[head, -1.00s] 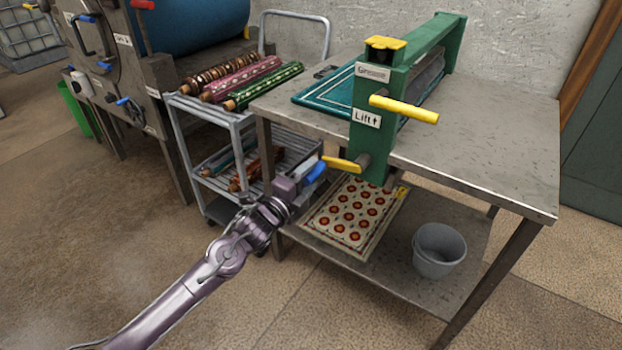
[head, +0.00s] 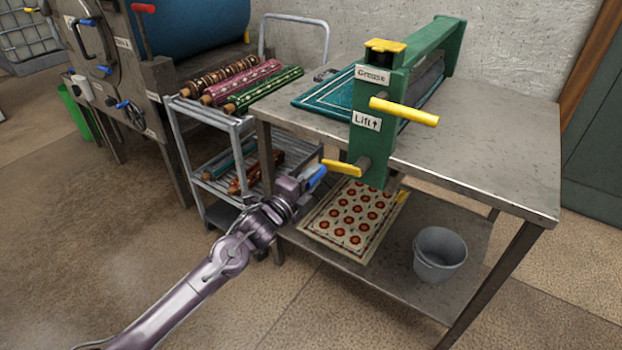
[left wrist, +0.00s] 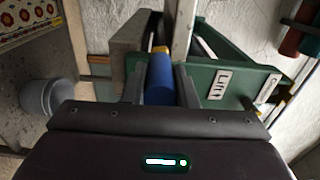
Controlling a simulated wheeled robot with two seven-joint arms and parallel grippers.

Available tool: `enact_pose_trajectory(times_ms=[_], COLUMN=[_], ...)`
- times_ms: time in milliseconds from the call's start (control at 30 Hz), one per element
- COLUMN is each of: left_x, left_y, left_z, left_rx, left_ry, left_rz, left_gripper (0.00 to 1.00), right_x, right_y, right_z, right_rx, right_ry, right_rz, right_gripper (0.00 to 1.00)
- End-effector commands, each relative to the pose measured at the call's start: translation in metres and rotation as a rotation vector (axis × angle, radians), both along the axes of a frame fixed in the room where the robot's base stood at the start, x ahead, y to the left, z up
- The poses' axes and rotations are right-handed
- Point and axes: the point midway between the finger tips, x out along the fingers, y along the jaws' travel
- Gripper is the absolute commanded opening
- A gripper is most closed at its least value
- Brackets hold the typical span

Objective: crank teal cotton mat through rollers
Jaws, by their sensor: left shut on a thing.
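The teal mat (head: 325,93) lies on the metal table, its left part showing beside the green roller frame (head: 392,105). A strip of teal also shows on the frame's right side, by a grey roller (head: 428,82). A yellow crank arm (head: 343,168) with a blue handle (head: 316,177) sticks out from the frame's near end. My left gripper (head: 306,184) is shut on the blue handle. In the left wrist view, the blue handle (left wrist: 160,80) sits between the two fingers. My right gripper is not in view.
A yellow lever (head: 405,111) labelled Lift juts from the frame. The table (head: 480,165) is clear to the right. A patterned mat (head: 350,218) and a grey bucket (head: 440,254) are on the lower shelf. A cart (head: 215,120) with rolled rugs stands to the left.

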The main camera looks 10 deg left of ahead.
Motion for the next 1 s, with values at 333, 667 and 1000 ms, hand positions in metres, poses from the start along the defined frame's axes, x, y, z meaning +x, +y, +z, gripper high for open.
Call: enact_pose_trajectory(times_ms=[333, 667, 1000], left_x=[-0.003, -0.009, -0.007], left_y=[-0.008, -0.021, -0.017], left_z=[-0.020, -0.050, -0.047], left_rx=[0.000, 0.004, 0.005], left_ry=[0.005, 0.018, 0.011], left_rz=[-0.003, -0.006, 0.006], left_gripper=[0.12, 0.11, 0.11], right_x=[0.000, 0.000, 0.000], right_y=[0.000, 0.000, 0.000], right_z=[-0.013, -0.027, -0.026], right_rx=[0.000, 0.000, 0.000], right_ry=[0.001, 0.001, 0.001], right_rz=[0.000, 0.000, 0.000], right_gripper=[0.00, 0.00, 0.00])
